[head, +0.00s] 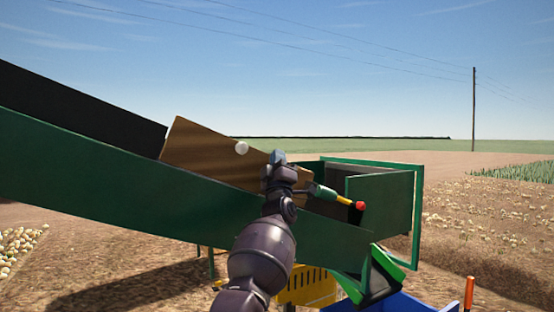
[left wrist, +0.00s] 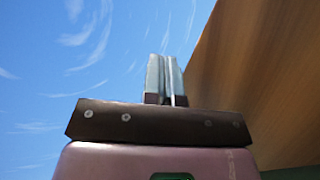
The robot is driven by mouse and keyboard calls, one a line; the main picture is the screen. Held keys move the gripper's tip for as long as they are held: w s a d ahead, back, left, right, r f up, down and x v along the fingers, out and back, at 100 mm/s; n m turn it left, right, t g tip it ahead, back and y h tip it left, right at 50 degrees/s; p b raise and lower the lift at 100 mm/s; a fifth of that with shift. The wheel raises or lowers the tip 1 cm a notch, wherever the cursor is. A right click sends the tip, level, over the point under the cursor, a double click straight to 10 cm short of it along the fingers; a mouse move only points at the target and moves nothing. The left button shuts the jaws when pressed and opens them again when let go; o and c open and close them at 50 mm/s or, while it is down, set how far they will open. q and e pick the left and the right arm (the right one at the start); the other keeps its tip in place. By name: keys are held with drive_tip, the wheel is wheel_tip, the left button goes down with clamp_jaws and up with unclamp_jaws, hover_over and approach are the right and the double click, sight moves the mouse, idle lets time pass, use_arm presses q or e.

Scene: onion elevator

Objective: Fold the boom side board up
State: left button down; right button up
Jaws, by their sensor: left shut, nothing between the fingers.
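The brown wooden boom side board (head: 205,155) stands tilted up along the green boom (head: 130,185), its lower right end partly behind my left gripper. My left gripper (head: 278,157) is shut and empty, fingers pointing up, in front of the board's lower right end. In the left wrist view the shut fingers (left wrist: 166,76) stand against the sky, and the board (left wrist: 262,80) fills the right side beside them. I cannot tell whether the gripper touches the board. My right gripper is not in view.
A lever with a red knob (head: 360,205) sticks out right of my gripper. A green box-like frame (head: 385,200) stands at the boom's end, with a green chute (head: 375,275) below. A blue crate (head: 405,303), yellow crate (head: 308,287) and orange post (head: 469,293) are low down.

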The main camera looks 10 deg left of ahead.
use_arm(q)
drive_tip(key=shift+w+a+f+n+g, duration=0.1)
drive_tip(key=shift+w+a+n+g, duration=0.1)
drive_tip(key=shift+w, duration=0.2)
drive_tip(key=shift+w+a+f+n+g, duration=0.1)
drive_tip(key=shift+w+g, duration=0.1)
drive_tip(key=shift+w, duration=0.2)
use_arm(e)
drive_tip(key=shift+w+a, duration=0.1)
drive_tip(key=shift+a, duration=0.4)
